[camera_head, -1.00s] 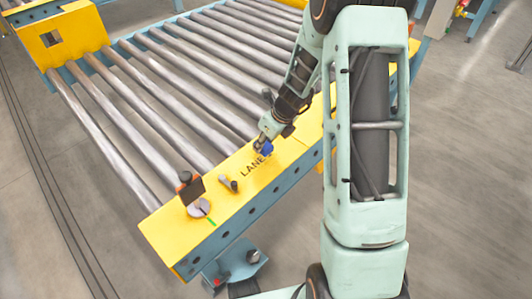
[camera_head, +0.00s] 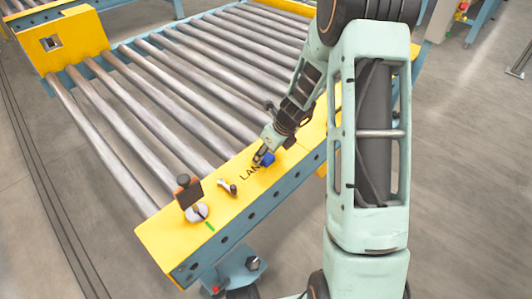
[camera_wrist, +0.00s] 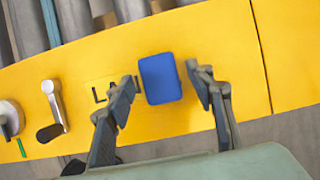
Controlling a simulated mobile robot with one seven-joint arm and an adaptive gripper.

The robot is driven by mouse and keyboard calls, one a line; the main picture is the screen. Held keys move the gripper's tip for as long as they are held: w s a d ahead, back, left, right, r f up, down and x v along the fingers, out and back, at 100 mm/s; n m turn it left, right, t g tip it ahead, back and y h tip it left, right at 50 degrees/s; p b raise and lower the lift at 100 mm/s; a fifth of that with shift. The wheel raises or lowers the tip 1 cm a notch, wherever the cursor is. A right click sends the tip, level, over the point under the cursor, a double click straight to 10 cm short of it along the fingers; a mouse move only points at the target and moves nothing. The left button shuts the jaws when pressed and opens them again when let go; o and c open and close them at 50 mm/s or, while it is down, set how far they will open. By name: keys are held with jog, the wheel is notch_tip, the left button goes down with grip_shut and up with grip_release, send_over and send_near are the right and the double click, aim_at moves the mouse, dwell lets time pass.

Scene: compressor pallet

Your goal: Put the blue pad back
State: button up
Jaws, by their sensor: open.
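The blue pad (camera_wrist: 160,79) lies on the yellow rail top (camera_wrist: 220,60), over part of the black lettering, in the wrist view. It also shows in the head view (camera_head: 268,159), small and partly beside my gripper. My gripper (camera_wrist: 164,82) is open, with one finger on each side of the pad. A gap of yellow shows between the pad and the right finger; the left finger is close to the pad's left edge. I cannot tell how high the fingertips are above the rail.
A lever handle (camera_wrist: 54,105) and a round grey base (camera_wrist: 10,118) stand on the rail left of the pad. A dark upright plate (camera_head: 188,193) stands at the rail's near end. Metal rollers (camera_head: 130,120) run behind the rail.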

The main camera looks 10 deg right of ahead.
jog(key=p+v, duration=0.4)
jog(key=v, duration=0.8)
